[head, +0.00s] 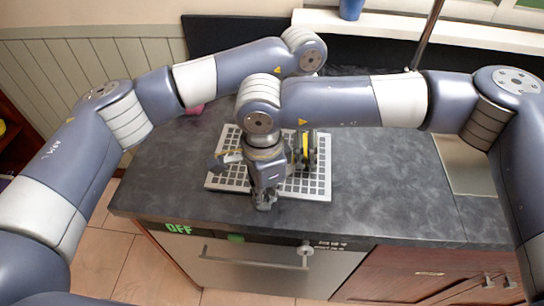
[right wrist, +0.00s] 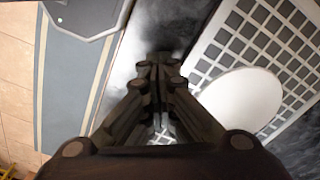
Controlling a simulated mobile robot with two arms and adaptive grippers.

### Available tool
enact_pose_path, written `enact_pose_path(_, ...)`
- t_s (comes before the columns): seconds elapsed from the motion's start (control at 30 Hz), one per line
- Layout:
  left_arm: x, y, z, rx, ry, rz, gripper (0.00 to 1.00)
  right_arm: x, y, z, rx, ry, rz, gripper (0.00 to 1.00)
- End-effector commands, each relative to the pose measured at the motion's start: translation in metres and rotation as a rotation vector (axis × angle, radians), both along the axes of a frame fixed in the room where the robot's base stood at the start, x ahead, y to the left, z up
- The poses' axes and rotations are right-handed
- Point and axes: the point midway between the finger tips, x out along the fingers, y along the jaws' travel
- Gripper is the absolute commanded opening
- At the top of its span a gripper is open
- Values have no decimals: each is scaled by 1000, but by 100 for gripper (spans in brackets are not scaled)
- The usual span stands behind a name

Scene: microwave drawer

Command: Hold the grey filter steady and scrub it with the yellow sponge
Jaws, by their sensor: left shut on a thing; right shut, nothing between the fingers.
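The grey filter (head: 318,186), a light panel with a grid of dark square holes, lies flat on the dark counter. It also shows at the upper right of the right wrist view (right wrist: 235,42). My left gripper (head: 306,160) is over the right part of the filter, shut on the yellow sponge (head: 308,142); little of the sponge shows. My right gripper (head: 264,203) points down at the filter's front edge, shut and empty. In the right wrist view its closed fingers (right wrist: 157,68) are beside the filter; contact is unclear. My right arm hides the filter's middle.
The dark counter (head: 385,190) is clear to the right of the filter. A metal panel (head: 465,165) is set in its right end. Below its front edge is an appliance with a bar handle (head: 250,262). A pink thing (head: 195,109) lies behind, and a blue pot (head: 351,9) stands on the sill.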

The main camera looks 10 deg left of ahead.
Motion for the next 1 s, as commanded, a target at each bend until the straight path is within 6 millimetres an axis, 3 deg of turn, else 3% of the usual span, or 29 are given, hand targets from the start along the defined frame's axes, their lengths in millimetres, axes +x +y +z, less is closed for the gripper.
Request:
enact_pose_path(0.4,0,0,42,-1,-2,-1,47,-1,-2,-5,-7,5,0,0)
enact_pose_path(0.67,0,2,52,-1,-1,1,47,-1,-2,-5,-7,5,-1,0)
enact_pose_path(1.0,0,40,51,-2,-1,3,47,-1,-2,-5,-7,5,-1,0)
